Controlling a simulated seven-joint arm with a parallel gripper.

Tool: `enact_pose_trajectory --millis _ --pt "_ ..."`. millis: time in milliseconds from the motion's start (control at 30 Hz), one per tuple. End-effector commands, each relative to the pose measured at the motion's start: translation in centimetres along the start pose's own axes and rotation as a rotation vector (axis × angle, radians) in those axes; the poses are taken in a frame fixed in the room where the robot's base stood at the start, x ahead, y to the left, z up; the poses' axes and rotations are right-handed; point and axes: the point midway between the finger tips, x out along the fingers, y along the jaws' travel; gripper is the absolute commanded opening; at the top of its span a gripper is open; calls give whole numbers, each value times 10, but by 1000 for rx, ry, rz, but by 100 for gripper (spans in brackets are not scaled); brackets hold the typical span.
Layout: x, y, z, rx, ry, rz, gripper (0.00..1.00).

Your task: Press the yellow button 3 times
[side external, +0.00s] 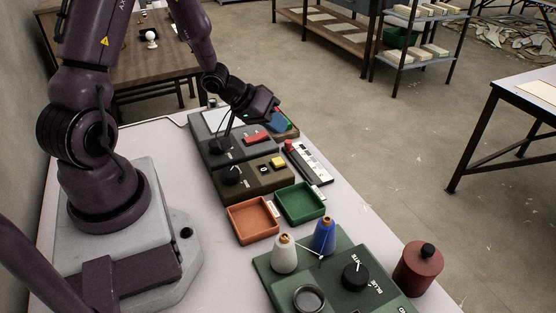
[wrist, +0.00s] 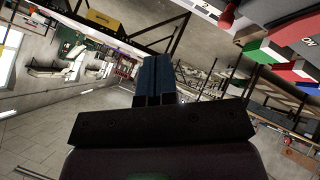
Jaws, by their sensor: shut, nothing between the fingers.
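The yellow button (side external: 278,162) sits on the right part of an olive-brown box (side external: 258,186) in the side external view. Beside it are a small window (side external: 263,169) that seems to show 0 and a black knob (side external: 232,175). My gripper (side external: 281,123) is beyond the button, towards the far end of the table, and raised above the things there. Its blue fingers (wrist: 153,80) are together and empty, with no button touched. The wrist view looks out across the room, and I cannot make out the yellow button in it.
A grey box with a red button (side external: 256,138) stands behind the olive-brown box. A black-and-white strip device (side external: 307,162) lies to the right. Orange (side external: 233,209) and green (side external: 284,214) trays, and a green panel (side external: 266,268) with two spools, are nearer the camera. A dark red canister (side external: 418,272) stands right.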

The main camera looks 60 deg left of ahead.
Motion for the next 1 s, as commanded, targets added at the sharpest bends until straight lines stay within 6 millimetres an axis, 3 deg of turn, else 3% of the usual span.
enact_pose_trajectory --millis 400,1000 --pt "37 -27 27 -2 -2 -1 0" --pt "42 -31 31 1 1 -1 0"
